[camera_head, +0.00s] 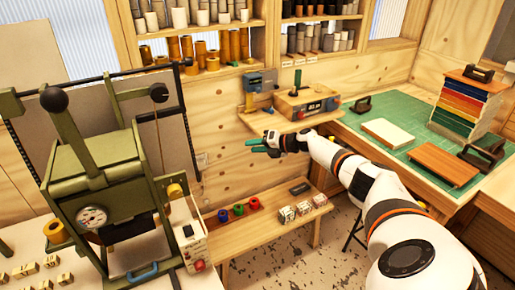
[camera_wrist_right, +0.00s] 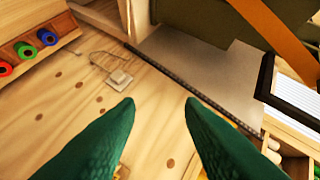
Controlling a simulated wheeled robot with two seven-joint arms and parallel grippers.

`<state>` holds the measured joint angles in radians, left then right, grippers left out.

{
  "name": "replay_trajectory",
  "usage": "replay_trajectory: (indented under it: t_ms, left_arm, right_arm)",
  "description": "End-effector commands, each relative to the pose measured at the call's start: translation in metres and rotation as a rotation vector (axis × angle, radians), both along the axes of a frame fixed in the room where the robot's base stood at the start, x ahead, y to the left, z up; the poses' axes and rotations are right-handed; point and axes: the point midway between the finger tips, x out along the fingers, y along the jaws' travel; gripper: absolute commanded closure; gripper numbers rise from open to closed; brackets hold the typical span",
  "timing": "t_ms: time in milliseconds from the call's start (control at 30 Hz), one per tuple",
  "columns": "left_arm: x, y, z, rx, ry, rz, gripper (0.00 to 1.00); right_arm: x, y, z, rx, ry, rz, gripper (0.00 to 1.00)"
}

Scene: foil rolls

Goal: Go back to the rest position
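My right arm reaches in from the lower right in the head view. Its gripper (camera_head: 249,147) has green fingers and hangs in the air in front of the wooden wall, above the low bench. In the right wrist view the two green fingers (camera_wrist_right: 160,102) are spread apart with nothing between them. Blue (camera_head: 222,214), green (camera_head: 238,209) and red (camera_head: 254,203) foil rolls sit in a wooden holder on the bench, below the gripper. My left gripper does not show.
A green press (camera_head: 85,165) with levers and a gauge stands at left. The low bench (camera_head: 262,228) also holds several patterned blocks. A green-matted table (camera_head: 400,125) at right carries books and a coloured stack. A small shelf (camera_head: 255,118) with a device is behind the gripper.

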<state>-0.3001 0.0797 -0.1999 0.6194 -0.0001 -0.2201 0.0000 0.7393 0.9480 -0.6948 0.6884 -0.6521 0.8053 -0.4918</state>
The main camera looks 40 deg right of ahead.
Motion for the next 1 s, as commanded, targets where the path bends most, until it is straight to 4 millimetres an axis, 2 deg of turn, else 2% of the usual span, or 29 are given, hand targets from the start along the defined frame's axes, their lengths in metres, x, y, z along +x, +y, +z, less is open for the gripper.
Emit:
replay_trajectory:
  t_ms: [167,767,867,967,1000]
  left_arm:
    - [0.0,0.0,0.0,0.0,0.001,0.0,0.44]
    - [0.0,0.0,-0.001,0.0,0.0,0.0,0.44]
    - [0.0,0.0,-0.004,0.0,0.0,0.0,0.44]
    - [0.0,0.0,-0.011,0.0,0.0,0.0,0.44]
    - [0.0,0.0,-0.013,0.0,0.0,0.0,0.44]
  right_arm:
    - [-0.003,-0.005,-0.007,0.017,0.009,-0.029,0.65]
    - [-0.003,-0.003,-0.012,0.025,0.013,-0.034,0.65]
    - [-0.003,0.008,-0.038,0.077,0.034,-0.066,0.65]
    - [-0.009,0.029,-0.091,0.188,0.082,-0.144,0.65]
    - [-0.014,0.039,-0.118,0.242,0.11,-0.188,0.65]
